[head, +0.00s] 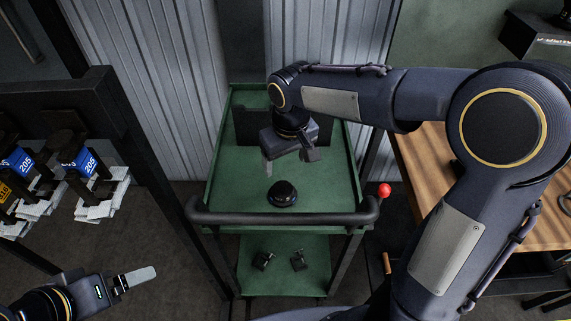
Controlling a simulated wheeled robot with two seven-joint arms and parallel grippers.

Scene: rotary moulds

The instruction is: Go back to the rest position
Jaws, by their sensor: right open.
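My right arm reaches in from the right, across the green cart (225,180). My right gripper (289,161) points down above the cart's top tray, with its fingers apart and nothing between them. A small black domed object (283,194) sits on the tray, just nearer to me than the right gripper and apart from it. My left gripper (138,277) is at the lower left, low over the dark floor and pointing right. Its fingers overlap in this view, so its opening is unclear. I see nothing held in it.
The cart has a black handle bar (285,218) at its near edge and small dark parts on its lower shelf (282,282). A dark rack (100,120) with blue-labelled items stands left. A wooden table (430,165) and a red knob (384,190) are right.

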